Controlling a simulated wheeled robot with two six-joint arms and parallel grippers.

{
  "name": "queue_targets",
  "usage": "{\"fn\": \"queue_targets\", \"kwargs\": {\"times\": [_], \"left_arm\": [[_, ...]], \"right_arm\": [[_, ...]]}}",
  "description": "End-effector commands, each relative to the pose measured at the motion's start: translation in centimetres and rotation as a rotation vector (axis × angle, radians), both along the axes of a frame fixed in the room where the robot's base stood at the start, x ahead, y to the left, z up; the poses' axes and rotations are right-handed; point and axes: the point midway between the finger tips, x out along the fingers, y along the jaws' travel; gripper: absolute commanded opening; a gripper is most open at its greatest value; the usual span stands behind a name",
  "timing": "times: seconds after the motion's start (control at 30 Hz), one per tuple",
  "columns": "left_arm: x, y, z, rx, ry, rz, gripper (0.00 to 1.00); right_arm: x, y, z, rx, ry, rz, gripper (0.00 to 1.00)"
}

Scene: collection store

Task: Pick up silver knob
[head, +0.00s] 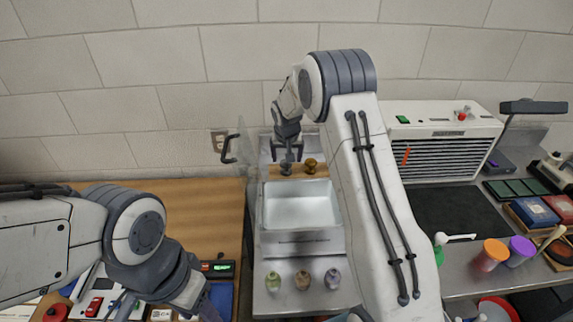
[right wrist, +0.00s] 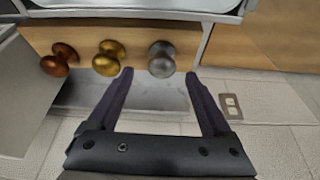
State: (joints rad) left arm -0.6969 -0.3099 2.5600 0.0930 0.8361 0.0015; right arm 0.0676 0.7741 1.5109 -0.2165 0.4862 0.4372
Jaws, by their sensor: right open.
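The silver knob (right wrist: 161,59) is a round grey metal knob at one end of a row of knobs on a wooden board (right wrist: 210,45). My right gripper (right wrist: 158,74) is open and empty. In the right wrist view its fingertips lie either side of the silver knob, a little short of it; I cannot tell the exact gap. In the head view my right gripper (head: 287,151) hangs over the silver knob (head: 286,168) at the back of the counter. My left arm reaches the bottom left, where its gripper's jaws are not clear.
A brass knob (right wrist: 108,58) sits close beside the silver one, and a copper knob (right wrist: 60,59) is further along.

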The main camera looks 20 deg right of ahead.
Motion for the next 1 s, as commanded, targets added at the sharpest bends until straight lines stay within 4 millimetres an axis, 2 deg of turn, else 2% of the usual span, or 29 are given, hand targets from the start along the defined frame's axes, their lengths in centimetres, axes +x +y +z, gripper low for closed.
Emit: {"fn": "queue_targets", "kwargs": {"times": [0.17, 0.37, 0.53, 0.8, 0.87, 1.0], "left_arm": [[0.0, 0.0, 1.0, 0.000, 0.000, -0.001, 0.50], [0.0, 0.0, 3.1, 0.000, 0.000, -0.005, 0.50], [0.0, 0.0, 3.5, 0.000, -0.001, -0.006, 0.50], [0.0, 0.0, 3.4, 0.000, -0.001, -0.006, 0.50], [0.0, 0.0, 3.4, 0.000, -0.001, -0.006, 0.50], [0.0, 0.0, 3.4, 0.000, -0.001, -0.006, 0.50]], "right_arm": [[0.4, -0.1, -0.9, 0.001, 0.002, 0.000, 0.84], [1.5, -0.3, -3.1, 0.000, 0.004, 0.001, 0.84], [2.1, -0.4, -4.8, 0.001, 0.002, 0.001, 0.84], [2.2, -0.4, -5.1, 0.001, 0.000, 0.002, 0.84], [2.2, -0.4, -5.1, 0.001, 0.000, 0.002, 0.64], [2.2, -0.4, -5.1, 0.001, 0.000, 0.001, 0.11]]}}
